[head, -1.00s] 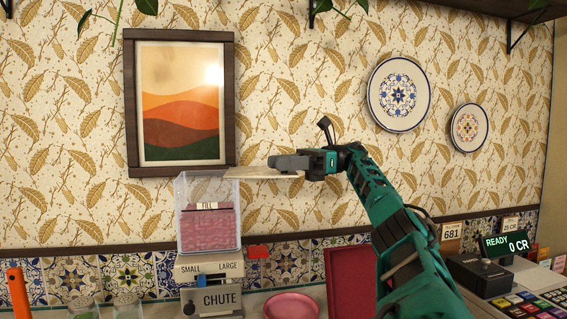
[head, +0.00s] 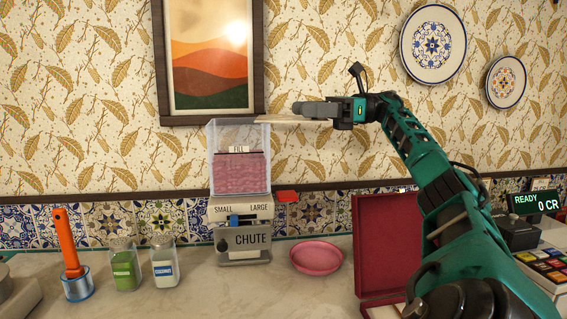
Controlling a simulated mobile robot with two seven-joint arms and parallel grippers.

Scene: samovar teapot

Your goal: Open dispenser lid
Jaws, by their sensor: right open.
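The dispenser (head: 240,185) stands against the back wall, a clear hopper holding pink contents, marked FILL, above a base marked SMALL, LARGE and CHUTE. Its thin pale lid (head: 288,121) sticks out to the right from the hopper's top edge, roughly level, and the hopper top looks uncovered. My right gripper (head: 300,108) is at the lid, its fingers pointing left just above the panel. It is open; whether it touches the lid I cannot tell. My left gripper is not in view.
A pink dish (head: 316,257) and an open red case (head: 383,245) are right of the dispenser. Two jars (head: 124,268) and an orange-handled tool in a tin (head: 70,258) stand left. A register (head: 535,204) is far right. The counter front is clear.

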